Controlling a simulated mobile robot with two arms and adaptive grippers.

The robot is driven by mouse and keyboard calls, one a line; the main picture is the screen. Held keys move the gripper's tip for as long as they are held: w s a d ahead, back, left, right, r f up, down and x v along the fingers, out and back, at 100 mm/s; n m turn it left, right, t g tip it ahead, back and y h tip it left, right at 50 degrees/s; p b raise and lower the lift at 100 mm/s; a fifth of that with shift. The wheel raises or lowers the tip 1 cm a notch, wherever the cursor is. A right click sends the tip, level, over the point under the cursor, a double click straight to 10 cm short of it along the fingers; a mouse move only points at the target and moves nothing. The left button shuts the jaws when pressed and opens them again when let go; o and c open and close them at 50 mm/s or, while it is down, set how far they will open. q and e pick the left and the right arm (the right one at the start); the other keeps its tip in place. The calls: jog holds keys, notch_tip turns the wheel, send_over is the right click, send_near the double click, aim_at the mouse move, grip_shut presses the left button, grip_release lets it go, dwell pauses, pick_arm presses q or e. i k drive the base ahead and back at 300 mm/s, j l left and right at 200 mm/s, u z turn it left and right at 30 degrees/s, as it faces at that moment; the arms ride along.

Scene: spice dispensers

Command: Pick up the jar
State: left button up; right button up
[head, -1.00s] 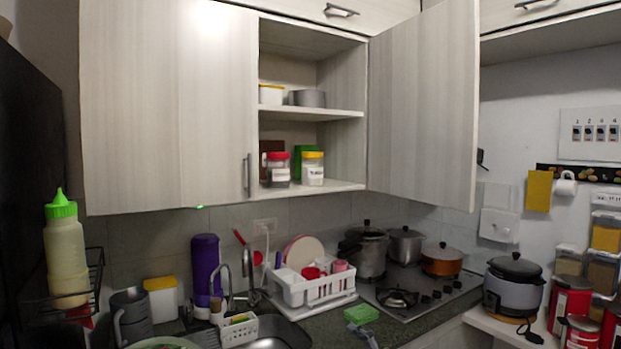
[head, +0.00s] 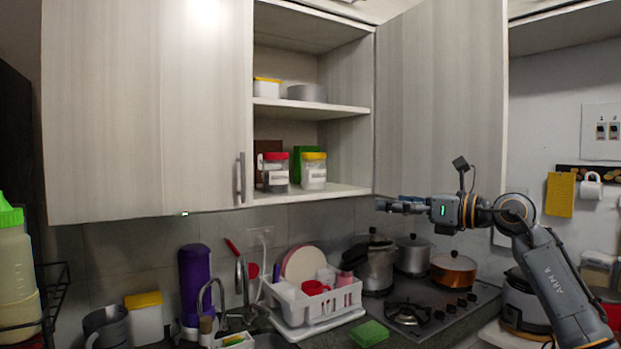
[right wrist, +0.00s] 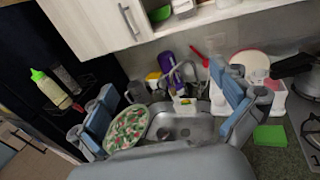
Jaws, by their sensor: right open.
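Two jars stand upright side by side on the lower shelf of the open wall cabinet (head: 345,190) in the head view. One jar has a red lid (head: 274,172) and dark contents. The other jar has a yellow lid (head: 313,171), pale contents and a white label. My right gripper (head: 384,205) is to the right of the jars, just below shelf height, in front of the open door. Its open, empty fingers also show in the right wrist view (right wrist: 170,112), above the sink area. My left gripper is not in view.
The open cabinet door (head: 440,100) stands to the right of the shelves. Below are a white dish rack (head: 318,305), a stove with pots (head: 412,255) and a purple bottle (head: 195,280). In the right wrist view a patterned plate (right wrist: 128,128) lies beside the sink (right wrist: 180,128).

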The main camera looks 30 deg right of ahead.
aim_at(313, 169)
jog(key=i+l, duration=0.25)
jog(key=i, duration=0.25)
jog(key=i+l, duration=0.25)
jog(key=i, duration=0.3)
